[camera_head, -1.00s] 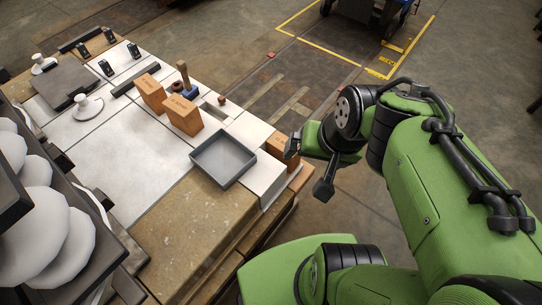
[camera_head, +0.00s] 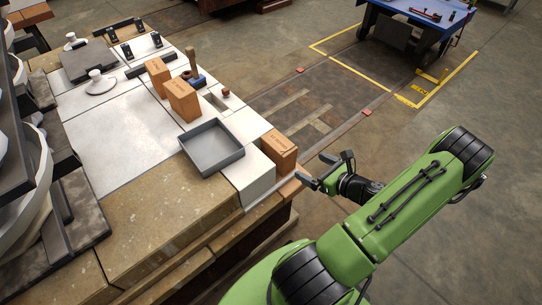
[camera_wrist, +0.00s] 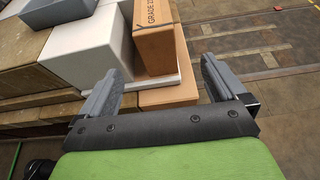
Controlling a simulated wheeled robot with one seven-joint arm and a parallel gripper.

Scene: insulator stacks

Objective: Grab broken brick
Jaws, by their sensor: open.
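An orange brick (camera_head: 281,153) with printed lettering stands at the table's right edge, beside a white block. In the wrist view the same brick (camera_wrist: 158,48) stands ahead, between the lines of the fingers. Two more orange bricks stand further back, one nearer (camera_head: 183,100) and one farther (camera_head: 158,77). I cannot tell from these views which brick is broken. My gripper (camera_head: 325,170) is open and empty, just off the table edge to the right of the nearest brick. In the wrist view both fingers (camera_wrist: 160,75) are spread, with the brick beyond them.
A grey tray (camera_head: 212,148) sits left of the brick, and the white block (camera_head: 252,172) touches its near side. White insulator discs (camera_head: 25,190) fill the left. Open floor lies right of the table.

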